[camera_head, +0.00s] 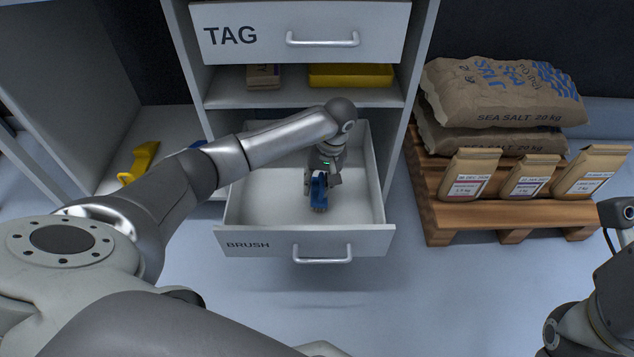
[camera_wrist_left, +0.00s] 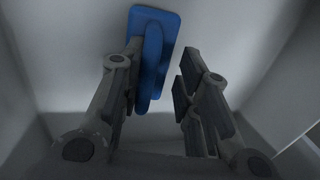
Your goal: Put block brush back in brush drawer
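The blue block brush (camera_head: 319,192) is inside the open brush drawer (camera_head: 304,242), near the middle. My left gripper (camera_head: 324,181) reaches down into the drawer at the brush. In the left wrist view the brush (camera_wrist_left: 153,35) lies against the left finger, with a visible gap to the right finger, so the gripper looks open around it. I cannot tell whether the brush rests fully on the drawer floor. Of my right arm only a part shows at the right edge of the head view, and its fingers are out of sight.
The closed TAG drawer (camera_head: 270,32) is above, with a shelf holding a yellow item (camera_head: 350,76) below it. A wooden pallet (camera_head: 440,216) with salt sacks (camera_head: 500,92) and small bags stands at the right. A yellow tool (camera_head: 140,160) lies at the left.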

